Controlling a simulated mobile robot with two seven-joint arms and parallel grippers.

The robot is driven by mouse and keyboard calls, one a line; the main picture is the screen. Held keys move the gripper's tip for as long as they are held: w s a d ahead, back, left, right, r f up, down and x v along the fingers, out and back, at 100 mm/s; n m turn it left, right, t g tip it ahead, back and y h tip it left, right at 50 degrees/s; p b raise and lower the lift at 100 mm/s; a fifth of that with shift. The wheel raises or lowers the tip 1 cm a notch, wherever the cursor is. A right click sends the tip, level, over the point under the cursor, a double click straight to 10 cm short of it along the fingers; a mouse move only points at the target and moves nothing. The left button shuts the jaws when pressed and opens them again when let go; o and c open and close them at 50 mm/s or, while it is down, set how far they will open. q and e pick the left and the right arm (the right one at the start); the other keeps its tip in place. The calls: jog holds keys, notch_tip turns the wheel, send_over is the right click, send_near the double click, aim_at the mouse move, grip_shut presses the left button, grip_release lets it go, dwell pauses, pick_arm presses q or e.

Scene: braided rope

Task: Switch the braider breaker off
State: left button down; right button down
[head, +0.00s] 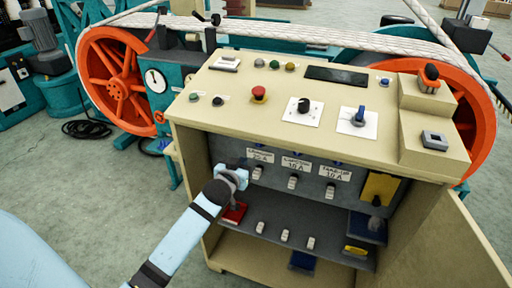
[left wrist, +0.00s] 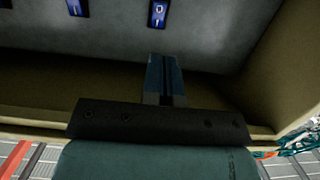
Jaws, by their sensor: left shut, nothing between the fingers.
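The breaker panel (head: 315,190) is the dark upright face inside the open beige cabinet. It carries a left breaker switch (head: 257,172), a middle one (head: 292,182) and a right one (head: 330,191), under white labels (head: 296,164). The label names are too small to read surely, so I cannot tell which is the braider. My left gripper (head: 243,172) is in the cabinet opening just left of the left switch; contact cannot be told. My right gripper is not in view.
A red block (head: 234,212) sits below my left gripper. A lower row of switches (head: 285,236) lies on the shelf beneath. The cabinet top (head: 225,85) overhangs the panel. An open door (head: 462,250) stands at right. Orange wheels (head: 112,85) flank the cabinet behind.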

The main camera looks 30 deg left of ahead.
aim_at(258, 145)
pick_arm(q)
jog(key=x, duration=1.2)
jog(key=shift+w+b, duration=0.4)
jog(key=shift+b, duration=0.05)
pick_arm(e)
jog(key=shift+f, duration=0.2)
pick_arm(q)
jog(key=shift+a+f, duration=0.1)
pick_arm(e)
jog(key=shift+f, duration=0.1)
pick_arm(q)
jog(key=shift+w+f+t+b, duration=0.15)
jog(key=shift+f+t+b, duration=0.25)
jog(key=shift+b, duration=0.85)
jog(key=shift+f+b, duration=0.1)
jog(key=shift+b, duration=0.7)
jog(key=shift+w+a+t+y+b, duration=0.15)
jog(key=shift+t+y+b, duration=0.25)
jog(key=shift+t+b, duration=0.55)
jog(key=shift+a+r, duration=0.1)
jog(key=shift+r, duration=0.35)
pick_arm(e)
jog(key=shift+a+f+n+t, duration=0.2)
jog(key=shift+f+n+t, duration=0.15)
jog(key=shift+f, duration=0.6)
